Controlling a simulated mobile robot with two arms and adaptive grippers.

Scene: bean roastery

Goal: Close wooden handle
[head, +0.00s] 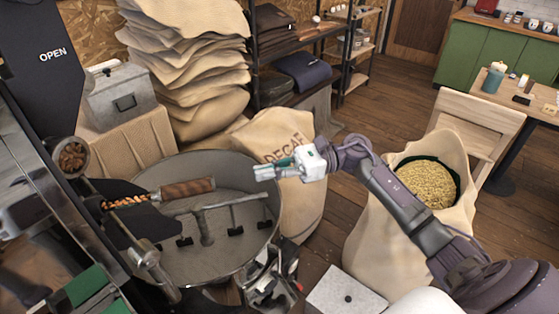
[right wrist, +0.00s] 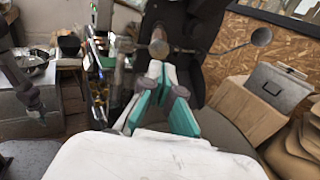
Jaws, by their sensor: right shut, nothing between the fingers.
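The wooden handle (head: 188,188) is a brown cylinder over the left part of the round metal cooling tray (head: 222,262). A narrow orange-brown length (head: 125,201) runs from its left end toward the dark machine front. My right gripper (head: 262,172) is to the right of the handle and apart from it, above the tray's right rim. Its teal-lined fingers (right wrist: 160,72) meet at the tips in the right wrist view, with nothing between them.
A stirring arm (head: 232,202) spans the tray. A round-ended metal rod (head: 148,257) stands by its left rim. Stacked sacks (head: 195,60) and a DECAF sack (head: 300,205) stand behind. An open sack of beans (head: 428,185) is at right. Open floor lies beyond.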

